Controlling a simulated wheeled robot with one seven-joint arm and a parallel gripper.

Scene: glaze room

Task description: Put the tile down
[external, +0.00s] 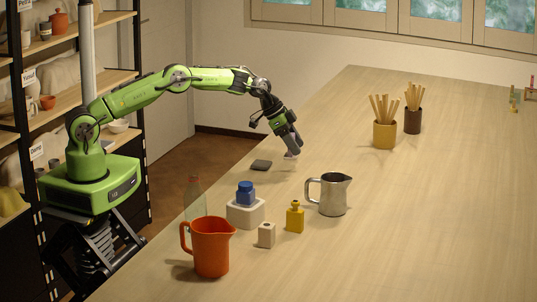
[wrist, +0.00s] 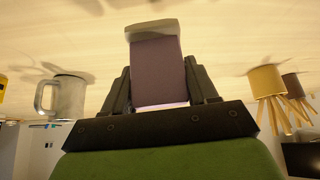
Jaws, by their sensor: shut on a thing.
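My gripper (external: 290,146) is shut on a tile and points down over the near-left part of the table. The tile (wrist: 155,65) is purplish with a pale band at its far end, and stands between the two fingers in the wrist view. In the external view only a small pinkish part of the tile (external: 291,155) shows below the fingers. I cannot tell whether its lower end touches the table (external: 430,210).
Two stick-filled pots (external: 384,135) stand behind.

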